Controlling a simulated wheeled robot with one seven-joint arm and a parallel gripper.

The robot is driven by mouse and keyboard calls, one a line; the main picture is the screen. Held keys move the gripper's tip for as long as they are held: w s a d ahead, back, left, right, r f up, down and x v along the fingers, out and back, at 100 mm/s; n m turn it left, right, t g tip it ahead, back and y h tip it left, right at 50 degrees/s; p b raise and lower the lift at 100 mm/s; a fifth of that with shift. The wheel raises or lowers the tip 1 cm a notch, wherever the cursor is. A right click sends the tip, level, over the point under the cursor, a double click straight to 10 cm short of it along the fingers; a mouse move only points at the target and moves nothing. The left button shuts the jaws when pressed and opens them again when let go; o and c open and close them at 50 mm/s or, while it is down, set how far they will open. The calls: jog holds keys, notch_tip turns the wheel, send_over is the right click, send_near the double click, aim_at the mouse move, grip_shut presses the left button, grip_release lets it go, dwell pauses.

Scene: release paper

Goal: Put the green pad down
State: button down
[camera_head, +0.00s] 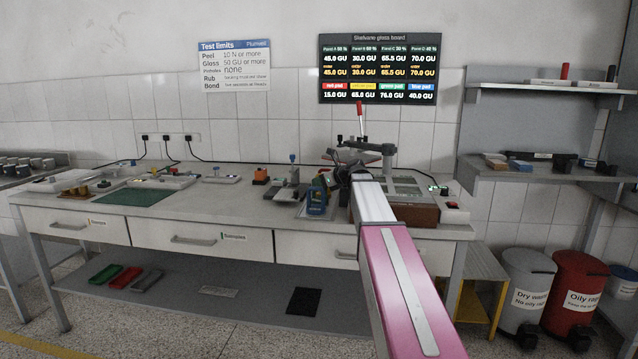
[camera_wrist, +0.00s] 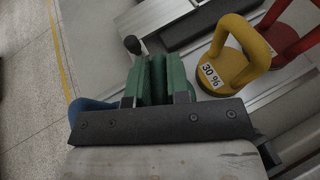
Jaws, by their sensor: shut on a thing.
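The green pad (camera_wrist: 158,78) is upright between my gripper's jaws (camera_wrist: 157,100) in the wrist view. The gripper is shut on it. The lower part of the pad is hidden behind the dark gripper plate, so I cannot tell whether it touches the surface below. In the head view my gripper (camera_head: 352,168) is over the right part of the workbench (camera_head: 255,205), largely hidden by my arm. I cannot make out the green pad there.
In the wrist view a yellow handled piece marked 30 % (camera_wrist: 222,70) stands close right of the green pad. A red handled piece (camera_wrist: 285,38) is beyond it, and a blue part (camera_wrist: 88,106) shows at left. A red-handled press (camera_head: 362,135) stands behind my gripper.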

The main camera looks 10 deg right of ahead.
jog(key=c, duration=1.1)
grip_release()
jog(key=v, duration=1.2)
